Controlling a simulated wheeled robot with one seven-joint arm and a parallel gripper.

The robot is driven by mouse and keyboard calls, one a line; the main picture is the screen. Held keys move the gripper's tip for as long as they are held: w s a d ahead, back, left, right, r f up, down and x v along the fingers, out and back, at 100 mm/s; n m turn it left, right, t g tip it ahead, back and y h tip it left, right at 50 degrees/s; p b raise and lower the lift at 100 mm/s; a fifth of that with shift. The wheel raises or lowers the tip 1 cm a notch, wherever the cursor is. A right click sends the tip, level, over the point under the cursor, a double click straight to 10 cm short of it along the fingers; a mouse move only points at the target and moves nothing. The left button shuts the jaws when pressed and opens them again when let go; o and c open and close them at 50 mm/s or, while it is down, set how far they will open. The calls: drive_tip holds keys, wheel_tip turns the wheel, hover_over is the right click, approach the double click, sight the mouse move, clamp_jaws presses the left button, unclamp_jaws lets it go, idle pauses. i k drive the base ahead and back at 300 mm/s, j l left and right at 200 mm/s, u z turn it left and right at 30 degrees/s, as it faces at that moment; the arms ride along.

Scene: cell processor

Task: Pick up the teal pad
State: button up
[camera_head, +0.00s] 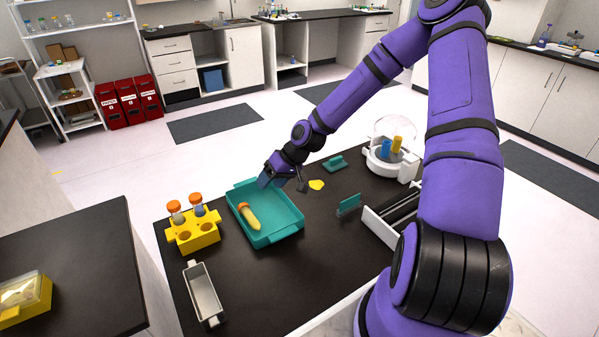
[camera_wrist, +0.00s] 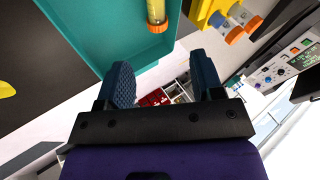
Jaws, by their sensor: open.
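Two small teal pieces are on the black table in the head view, and I cannot tell for sure which is the pad. One teal piece (camera_head: 335,163) lies low near the back edge, right of my gripper. Another teal piece (camera_head: 348,205) stands upright near the white rack. My gripper (camera_head: 284,184) is over the back right part of the teal tray (camera_head: 286,233), apart from both pieces. In the wrist view my gripper (camera_wrist: 164,85) has its two dark fingers spread with nothing between them. Neither small teal piece shows clearly there.
A tube with an orange cap (camera_head: 250,217) lies in the tray. A yellow tube rack (camera_head: 193,240) and a grey bin (camera_head: 203,293) are left. A yellow piece (camera_head: 317,185) lies right of my gripper. A white centrifuge (camera_head: 389,166) and white rack (camera_head: 385,228) stand right.

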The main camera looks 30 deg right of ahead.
sight(335, 163)
drive_tip(key=l, duration=2)
